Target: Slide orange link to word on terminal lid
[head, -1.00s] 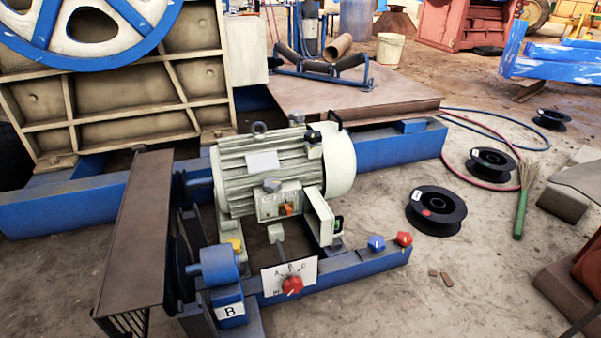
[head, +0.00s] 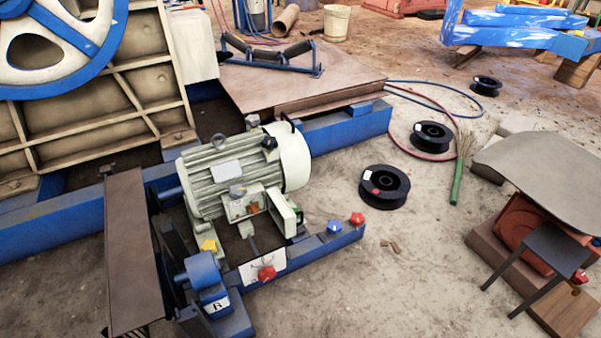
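The pale green motor (head: 215,183) stands on a blue frame left of the middle. Its terminal box (head: 240,205) faces me, with a light lid. A small orange link (head: 254,209) shows on the right part of the lid. The lettering on the lid is too small to read, so I cannot tell which word the link is at. Neither of my grippers is in view.
A red knob on a white plate (head: 266,273), a blue knob (head: 334,227) and another red knob (head: 357,219) sit along the blue beam. Black spools (head: 385,187) lie on open floor to the right. A grey-topped table (head: 540,175) stands at right.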

